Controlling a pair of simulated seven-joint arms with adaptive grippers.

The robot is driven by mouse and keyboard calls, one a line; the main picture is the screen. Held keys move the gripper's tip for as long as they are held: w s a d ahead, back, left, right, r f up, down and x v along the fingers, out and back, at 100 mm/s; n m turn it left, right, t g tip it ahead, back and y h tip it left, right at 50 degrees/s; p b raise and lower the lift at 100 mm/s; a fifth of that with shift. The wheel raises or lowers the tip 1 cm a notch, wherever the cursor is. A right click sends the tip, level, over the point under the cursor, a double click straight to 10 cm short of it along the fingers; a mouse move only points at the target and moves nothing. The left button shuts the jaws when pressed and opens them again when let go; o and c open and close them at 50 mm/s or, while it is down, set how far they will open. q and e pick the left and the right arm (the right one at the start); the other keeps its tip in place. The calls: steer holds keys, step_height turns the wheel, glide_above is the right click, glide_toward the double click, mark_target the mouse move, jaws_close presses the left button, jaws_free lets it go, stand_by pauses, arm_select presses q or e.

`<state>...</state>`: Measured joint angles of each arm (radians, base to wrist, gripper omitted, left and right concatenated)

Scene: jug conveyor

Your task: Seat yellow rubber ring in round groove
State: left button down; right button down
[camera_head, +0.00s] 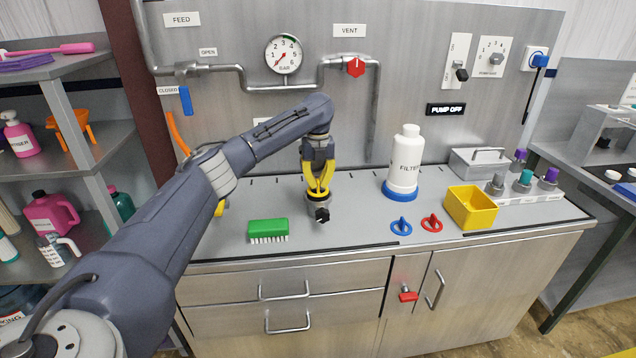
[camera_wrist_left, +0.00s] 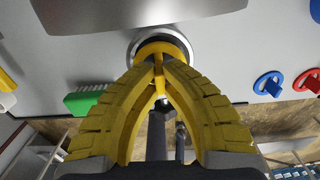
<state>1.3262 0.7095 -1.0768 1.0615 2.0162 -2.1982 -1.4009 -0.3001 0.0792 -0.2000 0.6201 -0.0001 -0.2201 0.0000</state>
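My left gripper (camera_head: 318,191) points down over a round grey metal fitting (camera_head: 313,209) on the counter. In the left wrist view the yellow fingers (camera_wrist_left: 158,70) come together at their tips on the yellow rubber ring (camera_wrist_left: 165,46). The ring lies at the round mouth of the fitting, whose pale metal rim (camera_wrist_left: 192,46) shows around it. The fingers hide part of the ring and groove, so I cannot tell if the ring is fully down in the groove. My right gripper is not in view.
A green brush (camera_head: 268,229) lies left of the fitting. A blue ring (camera_head: 401,226) and a red ring (camera_head: 432,223) lie to the right, before a white filter bottle (camera_head: 405,160) and a yellow bin (camera_head: 472,207). Pipes and a gauge (camera_head: 284,54) are on the back wall.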

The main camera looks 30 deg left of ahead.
mark_target(318, 180)
arm_select(q)
steer(key=shift+f, duration=1.05)
stand_by(0.5)
steer(key=c, duration=1.5)
jaws_free()
step_height(318, 180, up, 12)
steer(key=shift+f, duration=0.1)
